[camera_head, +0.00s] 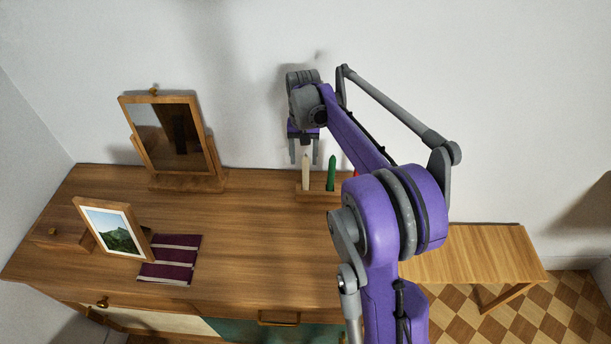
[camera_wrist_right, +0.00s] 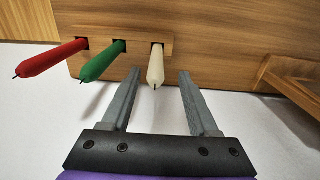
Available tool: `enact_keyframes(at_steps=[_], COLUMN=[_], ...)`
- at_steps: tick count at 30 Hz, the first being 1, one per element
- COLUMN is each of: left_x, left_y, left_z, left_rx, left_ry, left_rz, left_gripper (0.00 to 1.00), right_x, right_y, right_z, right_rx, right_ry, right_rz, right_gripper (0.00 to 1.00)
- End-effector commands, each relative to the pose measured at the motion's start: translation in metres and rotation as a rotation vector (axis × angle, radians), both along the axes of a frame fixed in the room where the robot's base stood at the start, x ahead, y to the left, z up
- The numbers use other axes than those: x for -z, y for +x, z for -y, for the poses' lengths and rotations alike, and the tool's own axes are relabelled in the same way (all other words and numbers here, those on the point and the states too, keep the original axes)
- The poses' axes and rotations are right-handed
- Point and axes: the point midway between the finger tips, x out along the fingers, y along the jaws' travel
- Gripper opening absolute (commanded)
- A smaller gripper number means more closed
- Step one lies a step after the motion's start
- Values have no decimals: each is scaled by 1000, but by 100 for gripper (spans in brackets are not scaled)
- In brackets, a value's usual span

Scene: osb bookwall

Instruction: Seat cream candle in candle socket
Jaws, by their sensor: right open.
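The cream candle (camera_head: 306,172) stands upright in the left end of the wooden candle holder (camera_head: 313,192) at the back of the dresser top. In the right wrist view the cream candle (camera_wrist_right: 156,66) rises from a dark square socket in the holder (camera_wrist_right: 139,42). A green candle (camera_head: 331,173) stands beside it, and a red candle (camera_wrist_right: 52,58) fills the other end socket. My right gripper (camera_head: 305,160) is open around or just above the cream candle's tip. In the wrist view its two fingers (camera_wrist_right: 158,82) are apart, with the candle between them and touching neither. My left gripper is out of view.
A tilting mirror (camera_head: 168,135) stands at the back left of the dresser (camera_head: 235,240). A wooden bench (camera_head: 480,250) is right. The dresser's middle is clear.

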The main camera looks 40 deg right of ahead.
Motion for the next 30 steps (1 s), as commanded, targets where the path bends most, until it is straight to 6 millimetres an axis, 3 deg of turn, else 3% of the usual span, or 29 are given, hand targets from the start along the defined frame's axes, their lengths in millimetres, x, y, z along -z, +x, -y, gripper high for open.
enact_keyframes(at_steps=[9, 18, 28, 30], left_x=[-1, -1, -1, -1], left_y=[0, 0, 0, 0], left_z=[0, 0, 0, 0], left_rx=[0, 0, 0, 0], left_ry=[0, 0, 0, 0], left_rz=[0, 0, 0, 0], left_gripper=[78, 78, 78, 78], right_x=[43, 48, 47, 47], right_y=[-7, -7, -7, -7], right_z=[2, 2, 2, 2], right_rx=[-1, -1, -1, -1], right_ry=[0, -1, -1, -1], right_rz=[0, 1, 1, 1], right_gripper=[60, 60, 1, 0])
